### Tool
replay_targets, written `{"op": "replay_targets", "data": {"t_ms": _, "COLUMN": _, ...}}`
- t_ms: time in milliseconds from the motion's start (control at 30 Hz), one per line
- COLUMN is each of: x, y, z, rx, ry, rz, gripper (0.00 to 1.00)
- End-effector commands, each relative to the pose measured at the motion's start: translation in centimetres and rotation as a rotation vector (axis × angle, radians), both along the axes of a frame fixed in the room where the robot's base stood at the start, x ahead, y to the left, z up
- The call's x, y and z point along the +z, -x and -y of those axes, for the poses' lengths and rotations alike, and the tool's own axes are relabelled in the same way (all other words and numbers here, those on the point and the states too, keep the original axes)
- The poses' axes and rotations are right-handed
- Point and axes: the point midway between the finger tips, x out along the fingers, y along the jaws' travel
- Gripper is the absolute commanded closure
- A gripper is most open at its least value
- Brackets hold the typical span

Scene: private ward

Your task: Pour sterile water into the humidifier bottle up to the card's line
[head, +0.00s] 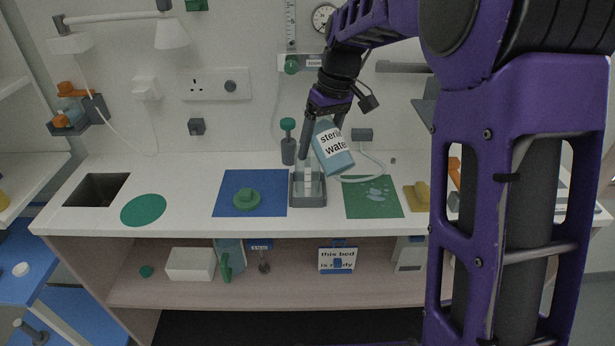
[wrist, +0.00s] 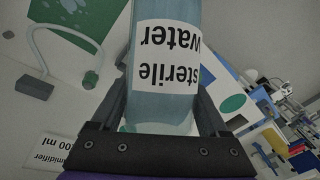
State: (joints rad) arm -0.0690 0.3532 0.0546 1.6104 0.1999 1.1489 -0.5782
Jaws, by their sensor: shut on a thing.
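My gripper (head: 322,128) is shut on the sterile water bottle (head: 333,150), a pale blue bottle with a white label. The bottle is tilted above the grey holder (head: 308,200) at the middle of the counter. In the wrist view the bottle (wrist: 165,95) fills the space between the fingers, its label upside down. A clear vessel, seemingly the humidifier bottle (head: 308,184), stands in the holder, partly hidden by the gripper and water bottle. Its water level and line cannot be made out. A white card (wrist: 60,155) reading "humidifier" and apparently "200 ml" shows in the wrist view.
A green mat (head: 390,208) and a pale tube (head: 377,170) lie to the right. A green-topped grey item (head: 288,150) stands behind. The counter's left part is mostly clear.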

Motion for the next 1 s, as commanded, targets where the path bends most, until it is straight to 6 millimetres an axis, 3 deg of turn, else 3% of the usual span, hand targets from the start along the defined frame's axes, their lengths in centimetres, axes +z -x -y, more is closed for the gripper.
{"op": "replay_targets", "data": {"t_ms": 1000, "x": -0.68, "y": 0.45, "z": 0.28, "rx": -0.001, "ry": 0.051, "rz": -0.089, "gripper": 1.0}}
